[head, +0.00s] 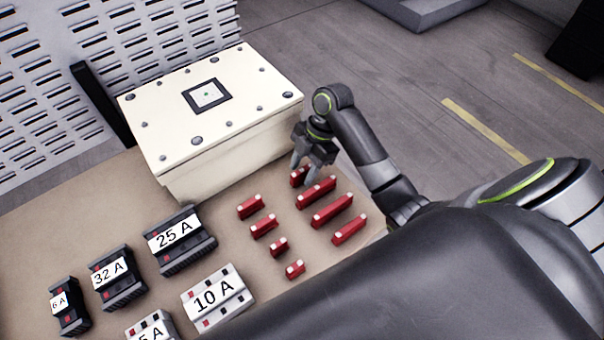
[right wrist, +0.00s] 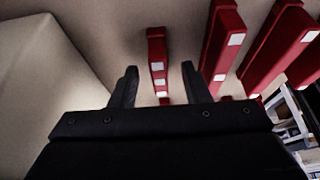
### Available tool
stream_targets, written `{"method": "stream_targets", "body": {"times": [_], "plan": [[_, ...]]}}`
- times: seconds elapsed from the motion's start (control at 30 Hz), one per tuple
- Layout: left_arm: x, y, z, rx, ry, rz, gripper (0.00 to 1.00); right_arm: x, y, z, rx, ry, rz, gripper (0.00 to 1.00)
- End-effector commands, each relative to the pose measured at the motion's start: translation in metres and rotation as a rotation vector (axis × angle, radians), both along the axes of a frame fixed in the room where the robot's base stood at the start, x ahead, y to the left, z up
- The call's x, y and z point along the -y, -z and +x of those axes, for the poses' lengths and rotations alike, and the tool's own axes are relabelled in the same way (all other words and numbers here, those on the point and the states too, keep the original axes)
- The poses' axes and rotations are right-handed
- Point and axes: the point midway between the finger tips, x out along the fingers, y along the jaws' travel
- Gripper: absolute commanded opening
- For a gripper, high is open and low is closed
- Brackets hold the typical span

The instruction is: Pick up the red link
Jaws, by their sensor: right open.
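Several red links with white end marks lie on the table. The nearest one to my right gripper (head: 303,170) is a short red link (head: 296,180) in the back row, partly hidden by the fingers in the head view. In the right wrist view my right gripper (right wrist: 159,70) is open and empty, and this short link (right wrist: 157,45) shows in line with the gap between its two fingers. I cannot tell how far above the link the fingertips are. My left gripper is not in view.
Longer red links (head: 332,209) lie close beside the gripper, and smaller ones (head: 264,227) lie to the left. A cream box (head: 230,150) stands just behind and left. Labelled breakers (head: 180,240) occupy the front left.

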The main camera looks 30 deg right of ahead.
Motion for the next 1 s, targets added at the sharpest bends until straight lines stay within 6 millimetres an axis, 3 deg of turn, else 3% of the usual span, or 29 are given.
{"method": "stream_targets", "body": {"times": [0.1,0.37,0.67,1.0], "plan": [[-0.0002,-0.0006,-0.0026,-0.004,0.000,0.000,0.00,-0.0046,0.0096,-0.0007,0.000,-0.001,0.001,0.43],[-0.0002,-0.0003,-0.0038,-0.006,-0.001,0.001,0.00,-0.0044,0.0115,-0.0006,0.002,-0.001,-0.002,0.41],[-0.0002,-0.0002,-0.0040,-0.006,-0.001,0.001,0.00,-0.0044,0.0112,-0.0005,0.002,-0.001,-0.002,0.02],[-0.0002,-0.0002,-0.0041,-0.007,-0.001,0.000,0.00,-0.0043,0.0108,-0.0004,0.002,-0.001,-0.002,0.00]]}}
